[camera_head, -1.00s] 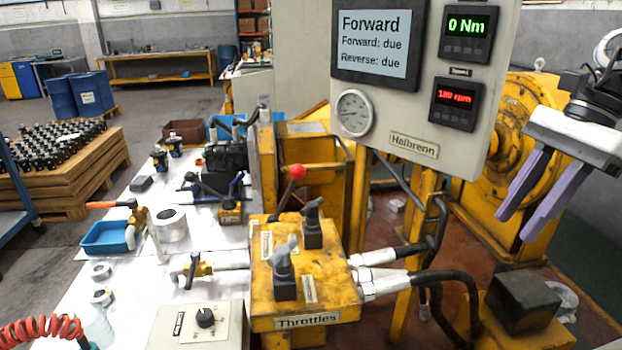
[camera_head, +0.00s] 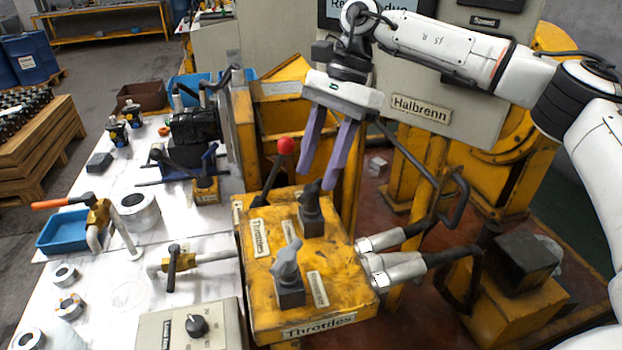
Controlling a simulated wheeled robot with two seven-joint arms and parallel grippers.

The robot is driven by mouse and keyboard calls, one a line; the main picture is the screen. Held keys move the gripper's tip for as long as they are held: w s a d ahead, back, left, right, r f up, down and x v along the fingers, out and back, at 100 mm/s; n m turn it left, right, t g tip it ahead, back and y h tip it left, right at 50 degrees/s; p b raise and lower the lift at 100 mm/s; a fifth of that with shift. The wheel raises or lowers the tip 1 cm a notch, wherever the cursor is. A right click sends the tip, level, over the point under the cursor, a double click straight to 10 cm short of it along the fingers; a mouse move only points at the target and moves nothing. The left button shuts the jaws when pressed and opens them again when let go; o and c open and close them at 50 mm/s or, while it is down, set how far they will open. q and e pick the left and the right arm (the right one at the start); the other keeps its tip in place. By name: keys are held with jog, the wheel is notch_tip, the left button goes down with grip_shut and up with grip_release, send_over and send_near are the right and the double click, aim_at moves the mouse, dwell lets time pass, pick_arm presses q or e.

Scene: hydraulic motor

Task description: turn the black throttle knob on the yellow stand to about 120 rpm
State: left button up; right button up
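The yellow stand (camera_head: 258,312), labelled "Throttles", carries two throttle knobs. The farther knob (camera_head: 311,221) is dark grey to black, with an upright handle. The nearer knob (camera_head: 290,291) has a lighter grey, tilted handle. My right gripper (camera_head: 317,178) is open, its two purple fingers pointing down just above the farther knob. The fingertips come close to the top of its handle; I cannot tell whether they touch it. Nothing is held between the fingers. My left gripper is not in view. The rpm readout is out of view.
A red-tipped lever (camera_head: 285,146) stands just left of the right gripper. Hoses with metal fittings (camera_head: 397,270) leave the stand's right side. A grey box with a black dial (camera_head: 196,326) sits at the front left. The Halbrenn panel (camera_head: 470,125) is behind my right arm.

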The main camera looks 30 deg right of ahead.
aim_at(313, 186)
jog(key=shift+x, duration=1.6)
jog(key=shift+c, duration=0.2)
grip_shut()
